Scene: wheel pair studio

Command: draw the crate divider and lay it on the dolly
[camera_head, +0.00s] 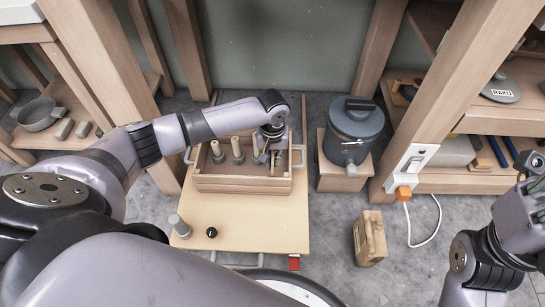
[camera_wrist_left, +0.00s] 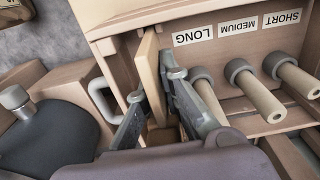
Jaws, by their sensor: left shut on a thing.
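The wooden crate (camera_head: 240,185) stands on the back of the dolly (camera_head: 245,235), a flat pale board. My left gripper (camera_head: 268,155) reaches down into the crate's right part. In the left wrist view my left gripper (camera_wrist_left: 155,90) has its fingers on either side of the crate divider (camera_wrist_left: 150,70), a thin pale wooden board, and is shut on it. The divider stands upright inside the crate; its lower part is hidden. In the head view the divider is mostly covered by the gripper. My right gripper (camera_head: 530,165) is at the right edge, away from the crate; its fingers are unclear.
Several wooden-handled tools (camera_wrist_left: 255,95) stand in the crate beside the divider. A grey-topped peg (camera_head: 179,225) and a black knob (camera_head: 211,232) are on the dolly's front left. A lidded dark pot (camera_head: 354,125) stands right of it. The dolly's front middle is bare.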

